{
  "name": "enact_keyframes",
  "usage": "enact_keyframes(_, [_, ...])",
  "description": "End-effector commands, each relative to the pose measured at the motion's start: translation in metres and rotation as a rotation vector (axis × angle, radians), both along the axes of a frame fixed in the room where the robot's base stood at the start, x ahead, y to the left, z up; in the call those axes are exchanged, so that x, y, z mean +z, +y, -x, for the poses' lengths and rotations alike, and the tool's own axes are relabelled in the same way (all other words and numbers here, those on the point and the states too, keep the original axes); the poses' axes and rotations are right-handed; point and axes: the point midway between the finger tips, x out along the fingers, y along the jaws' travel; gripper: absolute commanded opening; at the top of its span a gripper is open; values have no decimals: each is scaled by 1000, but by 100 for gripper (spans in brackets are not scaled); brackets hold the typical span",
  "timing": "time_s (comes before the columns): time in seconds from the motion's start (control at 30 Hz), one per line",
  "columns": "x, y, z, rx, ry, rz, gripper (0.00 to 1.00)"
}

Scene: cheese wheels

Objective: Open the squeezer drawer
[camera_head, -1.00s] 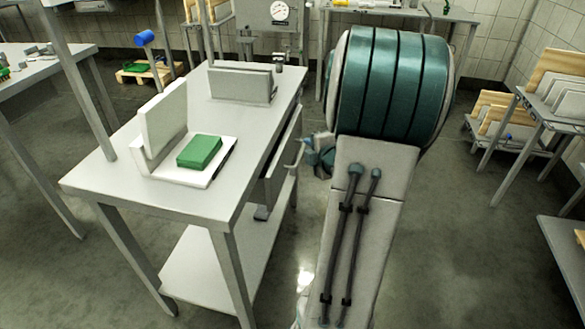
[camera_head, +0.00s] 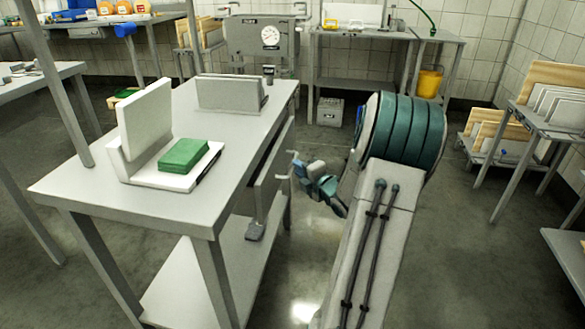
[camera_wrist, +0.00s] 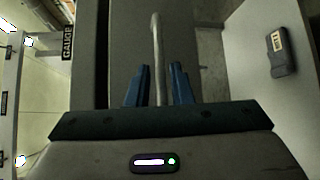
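The drawer (camera_head: 268,178) is a grey front under the right side of the metal table. Its handle (camera_head: 283,177) sticks out to the right. My gripper (camera_head: 298,168) is at the handle, partly hidden by its small size in the head view. In the wrist view, the drawer front (camera_wrist: 125,45) is a dark grey panel and the handle (camera_wrist: 157,35) is a pale bar. My gripper's two blue fingers (camera_wrist: 160,72) stand open, one on each side of the bar, with small gaps showing. How far the drawer stands out is hard to tell.
The table top (camera_head: 215,120) carries a green block (camera_head: 184,155) on a white stand. A dark device (camera_wrist: 282,52) lies on the lower shelf (camera_wrist: 245,90). A cabinet with a dial (camera_head: 262,45) stands behind. The floor right of my arm is clear.

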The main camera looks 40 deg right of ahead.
Motion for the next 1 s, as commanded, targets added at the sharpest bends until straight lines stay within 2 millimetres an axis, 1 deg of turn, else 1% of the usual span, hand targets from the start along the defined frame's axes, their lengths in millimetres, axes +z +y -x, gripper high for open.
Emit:
enact_keyframes(0.03, [-3,0,-10,2,-3,0,20])
enact_keyframes(0.1, [-5,-2,-21,0,-2,-1,20])
enact_keyframes(0.2, [-6,-3,-33,0,-1,0,20])
enact_keyframes(0.33, [-6,-4,-42,-1,0,-1,20])
enact_keyframes(0.63, [-6,-4,-44,-1,0,-1,20])
enact_keyframes(0.67, [-6,-4,-44,-1,0,-1,17])
enact_keyframes(0.7, [-6,-4,-44,-1,0,-1,6])
enact_keyframes(0.73, [-6,-4,-44,-1,0,-1,0])
enact_keyframes(1.0, [-6,-7,-41,-2,1,0,0])
